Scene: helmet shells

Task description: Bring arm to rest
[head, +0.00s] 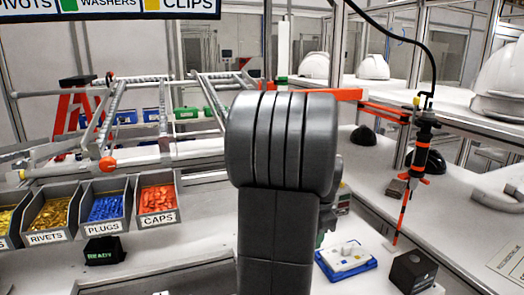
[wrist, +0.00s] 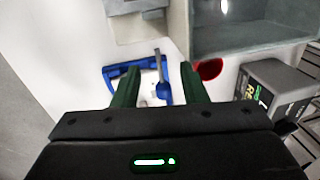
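My arm (head: 281,150) stands upright in the middle of the head view and hides my gripper there. In the wrist view my gripper (wrist: 159,80) points at a white surface. Its two green fingers are apart, with no object visibly clamped between them. A blue frame-like piece (wrist: 118,72) lies beyond the left finger. A thin blue and grey piece (wrist: 161,75) shows in the gap between the fingers. Its distance from them is hard to tell.
Grey bins of rivets (head: 50,212), plugs (head: 106,207) and caps (head: 157,198) stand left. A dark READY box (head: 104,250) sits before them. At right are a blue tray (head: 340,273), a black box (head: 413,271) and a hanging screwdriver (head: 422,140). White helmet shells (head: 373,67) stand behind.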

